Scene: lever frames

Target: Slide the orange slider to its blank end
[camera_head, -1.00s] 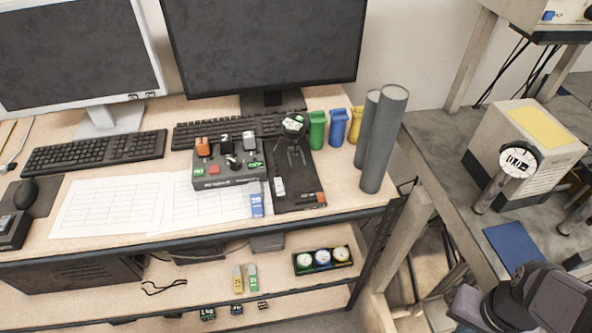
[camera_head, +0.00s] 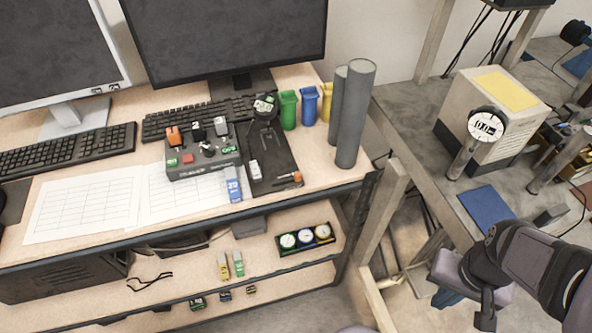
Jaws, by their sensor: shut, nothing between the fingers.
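An orange cap (camera_head: 173,136) stands at the left of a row on the dark control box (camera_head: 203,160), beside a black cap (camera_head: 198,131) and a white cap (camera_head: 221,127). I cannot tell for certain which is the orange slider, and end markings are too small to read. My gripper (camera_head: 486,320) is at the lower right, far from both, past the desk's right side. Its fingers look shut and empty, though small and dark.
Two grey cylinders (camera_head: 354,115) stand at the desk's right end, near green and blue bins (camera_head: 309,105). A joystick (camera_head: 265,106) rises behind the plate. A keyboard (camera_head: 190,120) and monitors stand behind.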

